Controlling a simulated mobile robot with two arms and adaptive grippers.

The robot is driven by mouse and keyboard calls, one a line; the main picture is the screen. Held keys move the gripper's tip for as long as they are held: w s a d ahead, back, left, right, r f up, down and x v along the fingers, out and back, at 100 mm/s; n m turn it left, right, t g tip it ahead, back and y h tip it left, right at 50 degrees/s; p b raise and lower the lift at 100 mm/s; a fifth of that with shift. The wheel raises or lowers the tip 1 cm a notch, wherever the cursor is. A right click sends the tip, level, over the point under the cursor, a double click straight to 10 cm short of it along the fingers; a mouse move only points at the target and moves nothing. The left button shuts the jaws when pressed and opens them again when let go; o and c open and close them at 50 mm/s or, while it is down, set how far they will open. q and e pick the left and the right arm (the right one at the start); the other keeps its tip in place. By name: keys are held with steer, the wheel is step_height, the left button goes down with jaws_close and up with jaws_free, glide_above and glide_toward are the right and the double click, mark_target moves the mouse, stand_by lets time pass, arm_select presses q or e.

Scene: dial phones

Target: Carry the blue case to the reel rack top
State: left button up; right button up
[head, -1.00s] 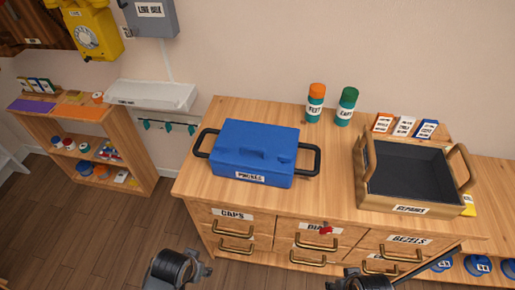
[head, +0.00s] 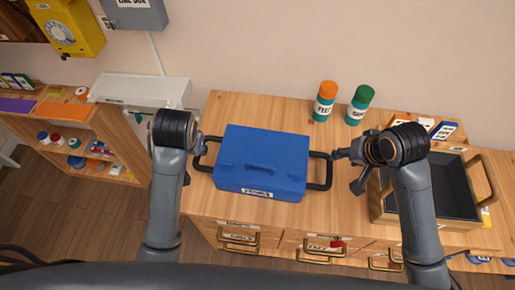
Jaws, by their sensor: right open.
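The blue case (head: 262,160) stands upright on the wooden drawer cabinet top (head: 225,105), with a black loop handle on each side. My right gripper (head: 346,165) is open at the case's right handle (head: 320,170), its fingers beside the handle's outer bar. My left gripper (head: 200,147) is at the left handle (head: 207,152); my wrist hides most of its fingers, so their opening is unclear. No label in view names a reel rack; a low shelf unit (head: 118,130) with coloured mats on top stands at the left.
A wooden tray (head: 388,213) with a dark inside stands right of the case, close under my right arm. An orange-capped bottle (head: 325,101) and a green-capped bottle (head: 360,105) stand behind.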

mark_target(331, 165)
arm_select(q)
steer(key=x, duration=1.2)
steer(key=shift+s+d+f, duration=0.15)
steer(key=shift+s+f, duration=0.05)
steer(key=shift+f, duration=0.25)
arm_select(e)
steer(key=x, duration=1.3)
steer(key=shift+s+d+f, duration=0.15)
steer(key=shift+s, duration=0.3)
arm_select(q)
jaws_close()
arm_select(e)
jaws_close()
arm_select(q)
steer(key=shift+r, duration=0.1)
